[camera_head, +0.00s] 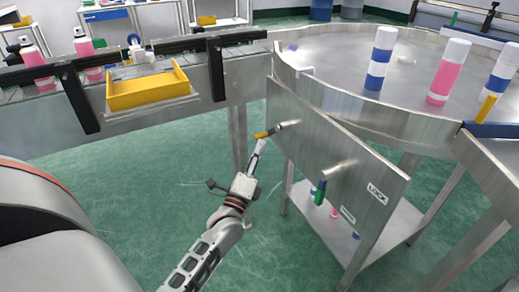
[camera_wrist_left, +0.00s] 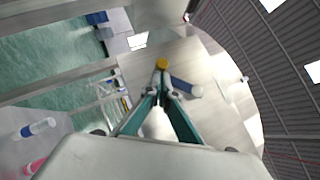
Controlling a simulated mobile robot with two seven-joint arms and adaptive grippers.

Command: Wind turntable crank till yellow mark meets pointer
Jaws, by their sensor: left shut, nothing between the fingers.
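The round metal turntable (camera_head: 330,68) stands at the right with blue-and-white cans and a pink can on it. On the steel panel (camera_head: 335,145) below its rim is a small crank with a yellow knob (camera_head: 263,135). My left gripper (camera_head: 261,146) is shut and empty, its tips just below the yellow knob. In the left wrist view the shut fingertips (camera_wrist_left: 161,78) are close to the yellow knob (camera_wrist_left: 162,64); I cannot tell whether they touch. A yellow upright piece (camera_head: 487,108) stands at the turntable's right edge; I cannot tell whether it is the mark or pointer. My right gripper is not in view.
Green floor is clear below my left arm.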

